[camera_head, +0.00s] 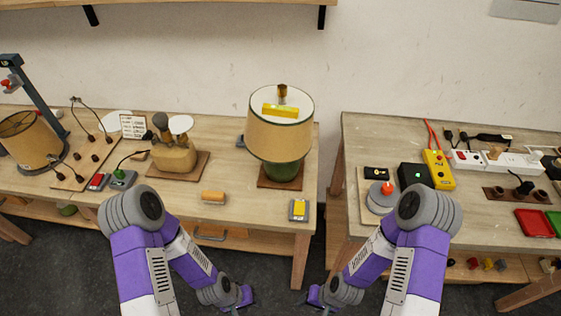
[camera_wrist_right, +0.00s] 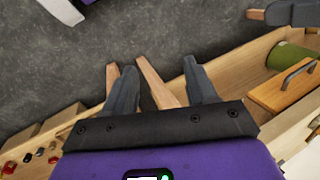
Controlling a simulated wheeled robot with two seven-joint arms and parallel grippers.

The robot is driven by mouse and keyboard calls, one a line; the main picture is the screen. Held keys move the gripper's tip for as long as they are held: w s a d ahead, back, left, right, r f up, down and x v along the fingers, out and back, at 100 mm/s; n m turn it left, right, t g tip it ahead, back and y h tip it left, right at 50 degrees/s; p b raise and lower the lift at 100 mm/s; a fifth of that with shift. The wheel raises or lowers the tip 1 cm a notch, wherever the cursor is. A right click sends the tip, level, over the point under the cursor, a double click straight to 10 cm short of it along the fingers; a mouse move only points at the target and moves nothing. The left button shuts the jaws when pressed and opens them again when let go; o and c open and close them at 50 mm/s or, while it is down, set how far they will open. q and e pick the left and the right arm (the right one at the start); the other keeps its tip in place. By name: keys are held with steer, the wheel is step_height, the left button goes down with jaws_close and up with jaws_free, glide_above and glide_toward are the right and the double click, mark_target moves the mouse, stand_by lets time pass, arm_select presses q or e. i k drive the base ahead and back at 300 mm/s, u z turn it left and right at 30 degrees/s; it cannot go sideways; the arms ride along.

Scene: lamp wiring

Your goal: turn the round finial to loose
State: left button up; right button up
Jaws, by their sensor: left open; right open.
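The lamp with a green base (camera_head: 284,172) and a tan shade (camera_head: 280,138) stands upright on a wooden board at the right end of the left table. A small brown finial (camera_head: 282,91) sticks up above the middle of the shade's top; its exact shape is too small to tell. My left gripper (camera_head: 246,303) and my right gripper (camera_head: 303,300) hang low in front of the tables, far from the lamp. My right gripper is open and empty in the right wrist view (camera_wrist_right: 157,72), above the floor. My left gripper is open, with its fingers small in the head view.
A yellow bar (camera_head: 280,110) lies across the shade's top near the finial. A second lamp base (camera_head: 174,155), a wooden cylinder (camera_head: 213,198) and a yellow-topped block (camera_head: 299,210) are on the left table. The right table (camera_head: 375,140) holds meters and power strips. A gap separates the tables.

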mark_target(282, 89)
steer(key=u, duration=1.3)
steer(key=k, duration=0.75)
steer(key=z, duration=1)
steer(key=i, duration=0.5)
steer(key=z, duration=0.05)
steer(key=k, duration=0.55)
steer(key=u, duration=0.65)
steer(key=i, duration=1.2)
steer(key=z, duration=0.6)
